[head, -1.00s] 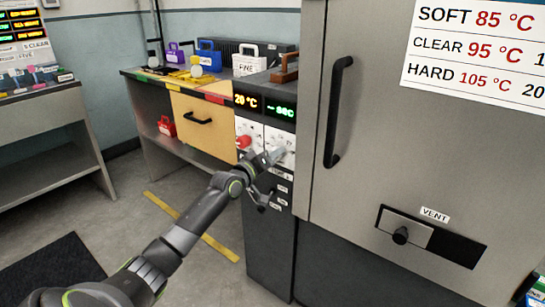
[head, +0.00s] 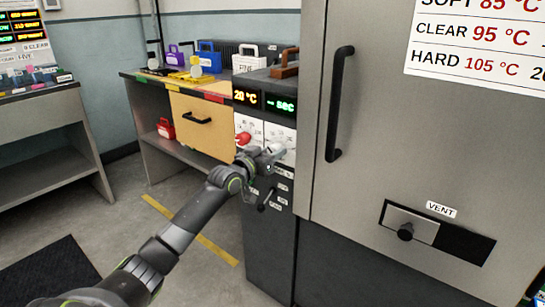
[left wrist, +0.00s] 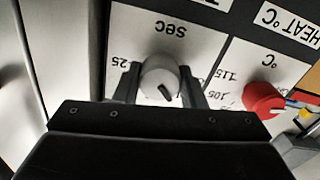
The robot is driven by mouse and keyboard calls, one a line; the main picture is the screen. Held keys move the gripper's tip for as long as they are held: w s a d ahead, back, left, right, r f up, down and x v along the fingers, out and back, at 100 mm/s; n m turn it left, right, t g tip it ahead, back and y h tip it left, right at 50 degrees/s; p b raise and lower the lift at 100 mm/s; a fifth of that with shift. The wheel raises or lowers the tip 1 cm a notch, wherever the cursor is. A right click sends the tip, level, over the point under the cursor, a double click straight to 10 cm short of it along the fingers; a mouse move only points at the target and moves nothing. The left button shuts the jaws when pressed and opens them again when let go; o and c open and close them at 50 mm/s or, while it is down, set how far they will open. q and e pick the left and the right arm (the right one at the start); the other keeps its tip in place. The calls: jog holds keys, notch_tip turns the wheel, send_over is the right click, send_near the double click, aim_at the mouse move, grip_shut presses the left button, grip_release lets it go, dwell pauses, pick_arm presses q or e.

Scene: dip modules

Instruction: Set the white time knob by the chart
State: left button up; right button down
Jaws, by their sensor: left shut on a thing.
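The white time knob (left wrist: 160,78) sits on the panel marked "sec", with a dark pointer line on its face. My left gripper (left wrist: 160,88) is shut on this knob, one finger on each side. In the head view my left gripper (head: 275,150) is at the control panel and hides most of the knob. The sec display (head: 281,105) shows a dash and no number. The chart (head: 475,45) on the cabinet door lists SOFT, CLEAR and HARD with temperatures; its times are cut off at the right edge. My right gripper is not in view.
The red heat knob (left wrist: 262,98) is close beside the white knob. The temperature display (head: 246,98) reads 20 °C. A black lever (head: 266,200) is below the gripper. The cabinet's door handle (head: 340,103) stands out to the right, above a vent slider (head: 406,232).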

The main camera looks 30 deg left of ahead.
pick_arm(q)
jog(key=shift+f+m, duration=0.1)
jog(key=shift+m, duration=0.4)
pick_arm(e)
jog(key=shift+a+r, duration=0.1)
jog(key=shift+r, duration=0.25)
pick_arm(q)
jog(key=o, duration=1)
jog(key=shift+s+a, duration=0.1)
jog(key=shift+s, duration=0.45)
jog(key=s+a+p, duration=0.1)
jog(key=s+p, duration=0.8)
jog(key=s, duration=0.7)
jog(key=shift+s+p, duration=0.15)
jog(key=shift+p, duration=0.15)
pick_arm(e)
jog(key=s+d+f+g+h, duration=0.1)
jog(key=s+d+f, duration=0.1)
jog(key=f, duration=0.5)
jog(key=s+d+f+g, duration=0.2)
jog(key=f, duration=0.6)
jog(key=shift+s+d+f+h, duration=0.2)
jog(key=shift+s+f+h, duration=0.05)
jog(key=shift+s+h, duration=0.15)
pick_arm(q)
jog(key=shift+a, duration=0.1)
